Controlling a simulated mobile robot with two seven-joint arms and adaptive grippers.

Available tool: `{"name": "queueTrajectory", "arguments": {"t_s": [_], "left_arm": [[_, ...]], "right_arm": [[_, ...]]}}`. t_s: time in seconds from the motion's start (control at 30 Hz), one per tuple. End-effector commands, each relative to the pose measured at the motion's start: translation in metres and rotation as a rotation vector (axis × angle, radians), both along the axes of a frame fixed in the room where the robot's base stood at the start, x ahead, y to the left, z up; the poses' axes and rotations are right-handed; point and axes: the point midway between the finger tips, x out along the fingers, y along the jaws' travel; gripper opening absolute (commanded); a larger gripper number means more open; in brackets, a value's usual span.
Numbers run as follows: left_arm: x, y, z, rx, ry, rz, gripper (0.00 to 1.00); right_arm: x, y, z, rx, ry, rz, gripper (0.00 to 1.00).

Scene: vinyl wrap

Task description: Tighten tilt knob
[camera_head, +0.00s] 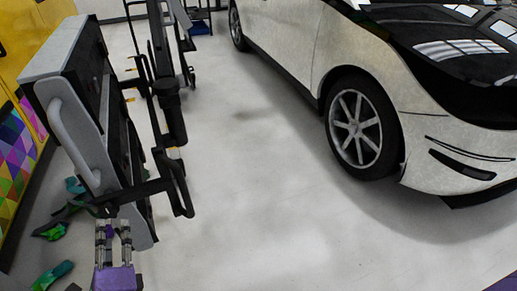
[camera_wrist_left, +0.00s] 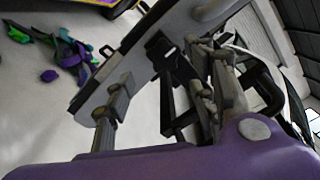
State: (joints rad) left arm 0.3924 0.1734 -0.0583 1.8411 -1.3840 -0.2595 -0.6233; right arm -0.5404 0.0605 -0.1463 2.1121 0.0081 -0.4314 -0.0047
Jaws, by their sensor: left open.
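A grey lamp-like panel (camera_head: 75,130) with a curved side handle stands at the left in the head view, on a black frame (camera_head: 170,180). The panel's grey edge also crosses the left wrist view (camera_wrist_left: 140,55), with dark brackets behind it. I cannot pick out the tilt knob for certain; a small black fitting (camera_wrist_left: 160,46) shows on the panel in the wrist view. My left gripper (camera_head: 114,232) is open at the panel's lower end, its fingers apart in the wrist view (camera_wrist_left: 160,95). Whether it touches the panel is unclear.
A white car (camera_head: 290,45) stands at the right. Coloured vinyl scraps (camera_head: 52,230) lie on the floor at the left, beside a yellow, patterned surface (camera_head: 28,30). The pale floor (camera_head: 260,215) between the frame and the car is clear.

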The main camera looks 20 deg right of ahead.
Motion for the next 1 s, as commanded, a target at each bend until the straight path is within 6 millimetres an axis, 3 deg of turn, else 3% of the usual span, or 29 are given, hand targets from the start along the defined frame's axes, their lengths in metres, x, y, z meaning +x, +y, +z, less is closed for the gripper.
{"name": "queueTrajectory", "arguments": {"t_s": [0.1, 0.33, 1.0], "left_arm": [[-0.025, -0.001, -0.001, -0.001, 0.003, 0.002, 0.52], [-0.052, -0.003, 0.0, 0.001, 0.001, -0.001, 0.52], [-0.056, -0.003, 0.0, -0.023, 0.0, 0.002, 0.52]], "right_arm": [[0.003, 0.001, 0.0, 0.001, -0.006, 0.002, 0.36], [0.003, 0.001, 0.0, 0.001, -0.005, 0.002, 0.36], [-0.001, 0.0, -0.001, 0.0, 0.001, 0.002, 0.36]]}}
